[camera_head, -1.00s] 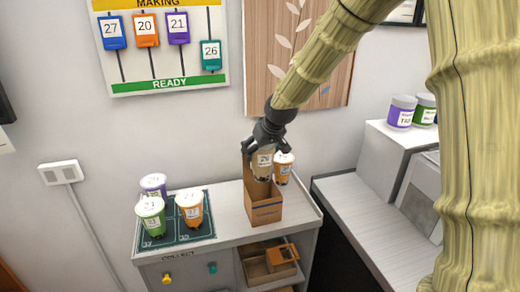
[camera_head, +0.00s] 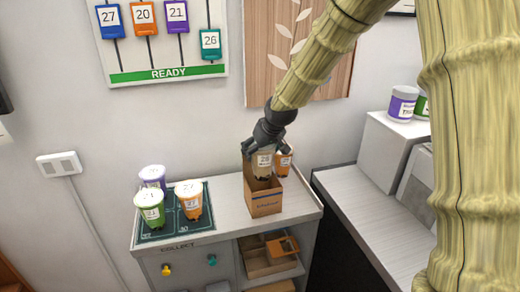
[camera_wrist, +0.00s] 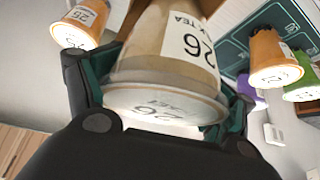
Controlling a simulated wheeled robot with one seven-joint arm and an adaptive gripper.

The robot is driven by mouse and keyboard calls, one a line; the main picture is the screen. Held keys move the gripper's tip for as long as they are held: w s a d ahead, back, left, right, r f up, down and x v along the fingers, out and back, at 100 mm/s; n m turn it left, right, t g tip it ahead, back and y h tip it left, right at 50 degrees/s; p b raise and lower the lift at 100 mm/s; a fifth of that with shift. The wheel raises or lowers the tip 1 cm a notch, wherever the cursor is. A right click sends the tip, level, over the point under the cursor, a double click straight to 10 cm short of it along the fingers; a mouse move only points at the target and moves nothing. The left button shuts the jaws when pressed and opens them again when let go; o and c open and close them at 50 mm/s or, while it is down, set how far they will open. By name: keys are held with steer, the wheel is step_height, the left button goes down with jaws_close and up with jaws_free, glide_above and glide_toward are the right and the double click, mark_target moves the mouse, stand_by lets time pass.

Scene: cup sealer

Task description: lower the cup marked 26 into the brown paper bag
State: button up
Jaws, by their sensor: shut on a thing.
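The cup marked 26 (camera_wrist: 165,50) is a pale brown cup with a white label and a lid with 26 on it. My gripper (camera_head: 266,146) is shut on it near the lid; the dark fingers also show in the wrist view (camera_wrist: 150,105) on both sides of the cup. The bag stands open on the counter. I cannot tell whether the cup touches the bag's bottom.
An orange cup (camera_head: 284,163) stands close behind the bag at its right. On the dark mat (camera_head: 177,230) at the left are a green cup (camera_head: 150,210), an orange cup (camera_head: 190,200) and a purple cup (camera_head: 152,177). The counter's front right edge (camera_head: 312,214) is near the bag.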

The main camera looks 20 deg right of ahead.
mark_target(268, 160)
steer(key=shift+f+b, duration=1.95)
steer(key=shift+f, duration=2.15)
steer(key=shift+f+b, duration=0.3)
steer(key=shift+f, duration=0.35)
steer(key=o, duration=1.4)
steer(key=shift+c, duration=0.2)
steer(key=shift+v, duration=6)
